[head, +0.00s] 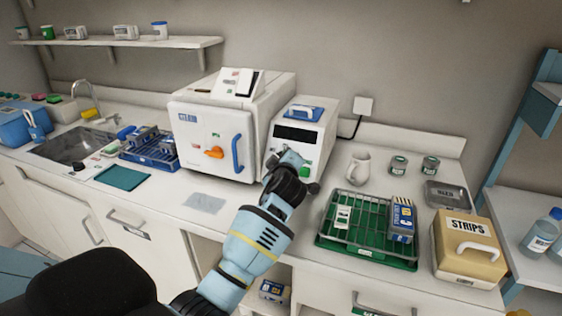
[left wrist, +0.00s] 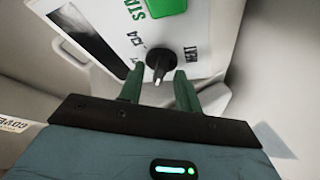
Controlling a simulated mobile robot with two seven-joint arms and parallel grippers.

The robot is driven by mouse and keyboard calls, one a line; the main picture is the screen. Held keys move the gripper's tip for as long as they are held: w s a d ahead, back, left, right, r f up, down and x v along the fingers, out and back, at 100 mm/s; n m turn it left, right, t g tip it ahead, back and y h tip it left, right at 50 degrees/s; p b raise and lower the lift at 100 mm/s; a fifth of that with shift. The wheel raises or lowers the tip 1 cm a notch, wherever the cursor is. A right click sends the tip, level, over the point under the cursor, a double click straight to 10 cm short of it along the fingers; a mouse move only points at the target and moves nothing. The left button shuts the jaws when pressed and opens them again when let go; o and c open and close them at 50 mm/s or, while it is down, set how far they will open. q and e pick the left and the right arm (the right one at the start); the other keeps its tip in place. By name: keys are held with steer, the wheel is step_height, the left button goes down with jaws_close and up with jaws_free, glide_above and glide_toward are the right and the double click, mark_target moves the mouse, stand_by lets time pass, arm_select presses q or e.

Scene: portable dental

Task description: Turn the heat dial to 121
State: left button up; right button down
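The heat dial (left wrist: 158,62) is a small black knob with a white pointer line, on the white front panel (left wrist: 185,50) of a device. In the head view my left arm reaches to the white device (head: 298,133), and the wrist hides the fingertips and part of the front panel. My right gripper is not in view.
A larger white steriliser (head: 215,145) with a blue handle stands left of the device. A green rack (head: 335,240) holding boxes, a white jug (head: 359,168) and a tan STRIPS case (head: 466,262) stand to the right.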

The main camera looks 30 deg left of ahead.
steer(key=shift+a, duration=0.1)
arm_select(q)
jaws_close()
steer(key=shift+f+m, duration=0.1)
steer(key=shift+m, duration=0.3)
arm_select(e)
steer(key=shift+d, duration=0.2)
arm_select(q)
steer(key=m+t+h+p, duration=0.1)
steer(key=m, duration=0.3)
steer(key=m+t+h+p, duration=0.1)
steer(key=m+t+h, duration=0.1)
steer(key=m, duration=0.3)
steer(key=m+t+h, duration=0.2)
steer(key=m, duration=0.2)
steer(key=shift+s+a+f+m+p, duration=0.1)
steer(key=shift+s+a+m+p, duration=0.15)
steer(key=shift+a+m+p, duration=0.15)
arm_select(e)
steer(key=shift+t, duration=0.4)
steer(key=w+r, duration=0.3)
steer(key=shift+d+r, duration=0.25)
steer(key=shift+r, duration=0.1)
arm_select(q)
steer(key=shift+f, duration=0.1)
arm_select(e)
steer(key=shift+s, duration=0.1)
